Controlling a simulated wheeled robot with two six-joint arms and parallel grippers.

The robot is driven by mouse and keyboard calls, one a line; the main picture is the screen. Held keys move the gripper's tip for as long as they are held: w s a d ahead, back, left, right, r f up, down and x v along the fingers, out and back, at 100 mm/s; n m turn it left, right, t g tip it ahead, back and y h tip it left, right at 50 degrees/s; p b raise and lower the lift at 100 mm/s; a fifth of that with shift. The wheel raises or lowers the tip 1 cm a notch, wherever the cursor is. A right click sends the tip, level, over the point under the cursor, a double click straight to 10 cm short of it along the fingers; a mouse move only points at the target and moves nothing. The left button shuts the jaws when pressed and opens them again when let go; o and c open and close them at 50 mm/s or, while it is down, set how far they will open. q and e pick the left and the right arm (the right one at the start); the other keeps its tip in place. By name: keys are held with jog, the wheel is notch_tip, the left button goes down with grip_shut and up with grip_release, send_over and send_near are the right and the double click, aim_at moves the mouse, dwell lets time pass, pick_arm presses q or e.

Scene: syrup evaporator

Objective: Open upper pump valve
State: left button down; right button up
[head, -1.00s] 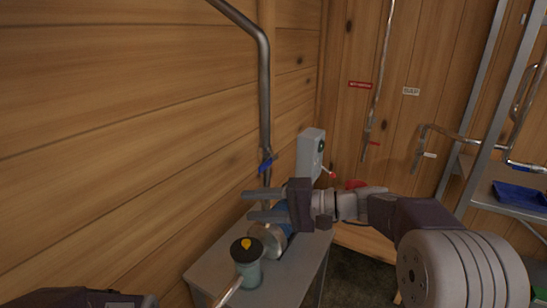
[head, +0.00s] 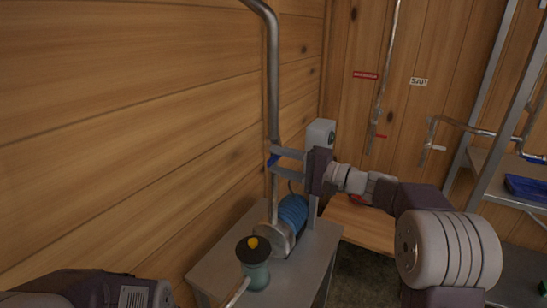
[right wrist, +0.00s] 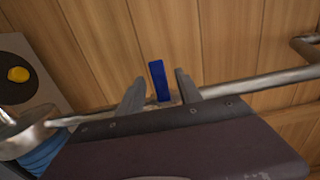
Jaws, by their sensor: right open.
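The upper pump valve shows as a blue lever handle (head: 271,160) on the vertical steel pipe above the pump. In the right wrist view the blue handle (right wrist: 157,78) stands between my two fingers, with space on both sides. My right gripper (head: 276,162) is open, its fingers reaching left to the pipe at the handle's height. In the wrist view the right gripper (right wrist: 160,84) holds nothing. In the head view the fingers partly hide the handle. Only part of my left arm shows at the bottom left; its fingers are out of view.
Below is a blue pump (head: 291,213) on a grey metal table (head: 225,250), with a dark-topped canister (head: 254,265) at the front. A grey control box (head: 320,133) is behind my right gripper. The wood wall is close on the left. A shelf with a blue tray (head: 527,188) stands right.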

jog(key=shift+x, duration=1.05)
grip_shut()
dwell(0.6)
